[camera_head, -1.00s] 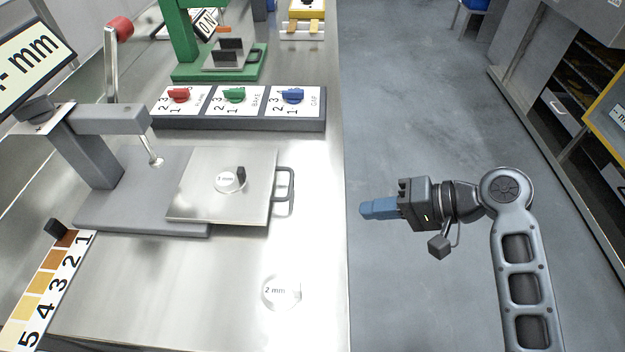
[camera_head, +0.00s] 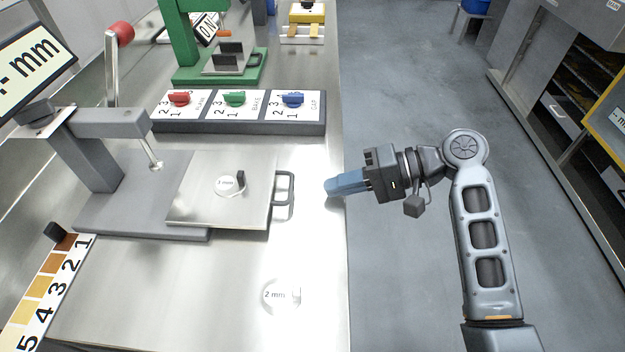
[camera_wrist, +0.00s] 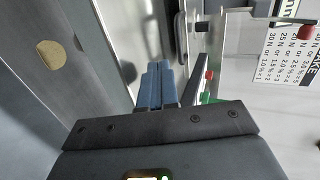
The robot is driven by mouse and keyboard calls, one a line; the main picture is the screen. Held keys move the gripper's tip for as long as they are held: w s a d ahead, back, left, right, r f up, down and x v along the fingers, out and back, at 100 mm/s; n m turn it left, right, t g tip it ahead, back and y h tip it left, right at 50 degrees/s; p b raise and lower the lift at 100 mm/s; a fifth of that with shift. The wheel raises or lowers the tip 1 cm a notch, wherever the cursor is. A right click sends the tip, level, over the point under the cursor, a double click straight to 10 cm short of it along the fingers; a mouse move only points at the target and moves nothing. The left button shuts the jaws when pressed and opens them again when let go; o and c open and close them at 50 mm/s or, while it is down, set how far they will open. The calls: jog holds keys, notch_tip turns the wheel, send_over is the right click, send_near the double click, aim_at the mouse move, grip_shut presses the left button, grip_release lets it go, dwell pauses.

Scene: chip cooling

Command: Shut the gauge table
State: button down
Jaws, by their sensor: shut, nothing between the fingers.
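The gauge table (camera_head: 205,210) is a flat square metal plate with a grey loop handle (camera_head: 284,194) on its right side. It sticks out to the right from the grey gauge stand (camera_head: 90,210), with a gap between it and the probe tip (camera_head: 155,163). A round disc (camera_head: 228,186) with a small dark block lies on the plate. My gripper (camera_head: 328,187) has blue fingers, shut and empty, at the bench's right edge, right of the handle and apart from it. The shut fingers also show in the wrist view (camera_wrist: 157,84).
A panel with red, green and blue knobs (camera_head: 238,110) stands behind the gauge. A green press (camera_head: 185,50) is farther back. A round 2 mm disc (camera_head: 281,296) lies on the bench in front. A numbered colour strip (camera_head: 45,290) lies at left. The bench between handle and gripper is clear.

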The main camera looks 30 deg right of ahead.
aim_at(246, 181)
jog(key=shift+w+a+r+p, duration=0.1)
jog(key=shift+w+a+p, duration=0.05)
jog(key=shift+w+a, duration=0.45)
jog(key=shift+w+a+f+p, duration=0.15)
jog(key=shift+w+a, duration=0.2)
jog(key=shift+a, duration=0.4)
jog(key=shift+w+a+r+p, duration=0.15)
jog(key=shift+w+a, duration=0.35)
jog(key=shift+a, duration=0.2)
jog(key=shift+a, duration=0.15)
jog(key=w+a, duration=0.2)
jog(key=a, duration=0.1)
jog(key=w+a+p, duration=0.1)
jog(key=w+a, duration=0.1)
jog(key=a, duration=0.1)
jog(key=w+a, duration=0.3)
jog(key=shift+a+r+p, duration=0.1)
jog(key=shift+a+p, duration=0.15)
jog(key=shift+p, duration=0.05)
jog(key=shift+a, duration=0.1)
